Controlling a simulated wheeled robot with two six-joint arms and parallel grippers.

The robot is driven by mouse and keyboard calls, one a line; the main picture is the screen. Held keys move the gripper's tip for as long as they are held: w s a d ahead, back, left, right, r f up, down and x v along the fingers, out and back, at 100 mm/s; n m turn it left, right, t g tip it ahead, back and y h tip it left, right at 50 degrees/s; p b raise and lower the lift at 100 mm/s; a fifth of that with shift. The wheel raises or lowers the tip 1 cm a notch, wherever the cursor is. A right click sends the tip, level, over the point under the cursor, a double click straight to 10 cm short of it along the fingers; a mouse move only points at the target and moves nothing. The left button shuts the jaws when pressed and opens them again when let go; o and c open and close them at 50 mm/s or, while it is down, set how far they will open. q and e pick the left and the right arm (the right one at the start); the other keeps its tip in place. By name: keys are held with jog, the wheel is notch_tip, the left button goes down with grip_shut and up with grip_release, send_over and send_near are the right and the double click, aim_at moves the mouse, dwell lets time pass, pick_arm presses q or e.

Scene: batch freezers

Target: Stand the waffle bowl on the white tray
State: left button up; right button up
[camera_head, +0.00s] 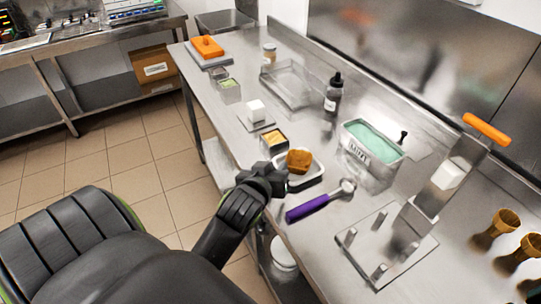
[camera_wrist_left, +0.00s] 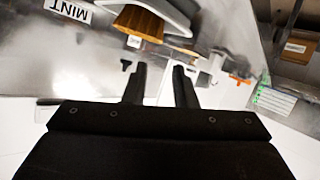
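The waffle bowl (camera_head: 299,161) is golden brown and sits over the white tray (camera_head: 312,180) near the table's front edge. The bowl also shows at the top of the left wrist view (camera_wrist_left: 138,23), with the white tray (camera_wrist_left: 172,14) beside and behind it. I cannot tell exactly how its base rests. My left gripper (camera_head: 283,183) is just left of the bowl and the tray's near corner. In the left wrist view its two fingers (camera_wrist_left: 159,82) are apart with nothing between them, and the bowl lies beyond the tips. My right gripper is not in view.
A purple-handled scoop (camera_head: 308,208) lies right of the tray. A mint tub (camera_head: 372,153) stands behind it. A small container with yellow contents (camera_head: 273,140) is close on the left. A metal stand (camera_head: 380,245) and waffle cones (camera_head: 495,228) are at the right.

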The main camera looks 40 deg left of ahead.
pick_arm(q)
jog(key=v, duration=0.3)
dwell(0.6)
